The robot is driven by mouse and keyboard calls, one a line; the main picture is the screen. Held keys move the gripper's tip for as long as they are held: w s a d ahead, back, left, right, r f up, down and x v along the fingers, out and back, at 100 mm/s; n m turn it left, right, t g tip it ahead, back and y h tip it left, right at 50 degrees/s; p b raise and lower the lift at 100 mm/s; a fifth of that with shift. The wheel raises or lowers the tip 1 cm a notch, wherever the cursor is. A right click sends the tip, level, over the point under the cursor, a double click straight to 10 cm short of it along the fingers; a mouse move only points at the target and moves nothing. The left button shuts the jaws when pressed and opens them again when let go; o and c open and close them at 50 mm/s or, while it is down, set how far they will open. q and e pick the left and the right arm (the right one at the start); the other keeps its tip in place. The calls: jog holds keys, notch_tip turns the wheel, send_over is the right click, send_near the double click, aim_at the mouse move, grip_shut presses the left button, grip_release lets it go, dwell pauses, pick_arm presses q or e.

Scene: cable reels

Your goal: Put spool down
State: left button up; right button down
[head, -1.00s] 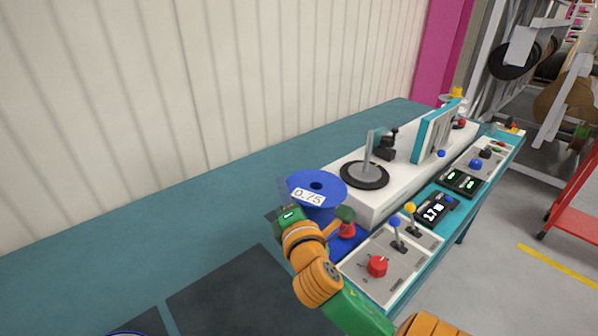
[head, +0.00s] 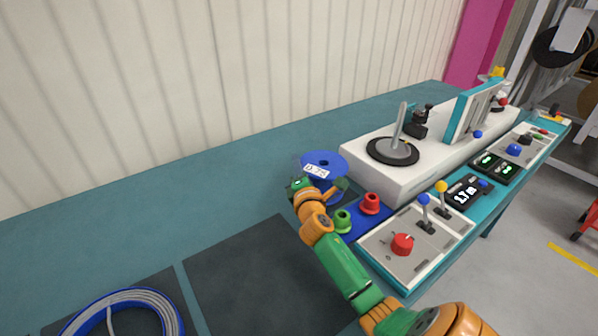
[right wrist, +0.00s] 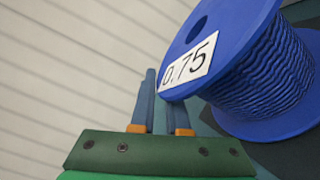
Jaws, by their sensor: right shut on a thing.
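A blue spool (head: 330,160) with a white "0.75" label stands near the middle of the teal bench in the head view. The right wrist view shows it large, tilted in the picture, with dark blue cable wound between its flanges (right wrist: 262,75). My right gripper (head: 299,170) is at the spool's left side. Its two fingers (right wrist: 161,98) are close together at the flange edge and shut on the spool; the exact contact is partly hidden. The spool's underside is hidden in the head view. My left gripper is not in view.
A white machine (head: 385,178) with a black disc and upright post stands right of the spool. A blue tray (head: 367,222) with red and green cones and a control panel (head: 405,262) lie in front. Dark mats (head: 255,275) and a blue-grey cable coil (head: 125,297) lie at left.

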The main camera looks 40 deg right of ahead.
jog(key=shift+f, duration=0.1)
jog(key=c, duration=1)
grip_release()
jog(key=shift+o, duration=0.5)
jog(key=shift+s+a, duration=0.1)
jog(key=shift+s+a, duration=0.2)
jog(key=shift+s, duration=0.15)
jog(key=v, duration=1.1)
jog(key=shift+s, duration=0.1)
jog(key=shift+d, duration=0.1)
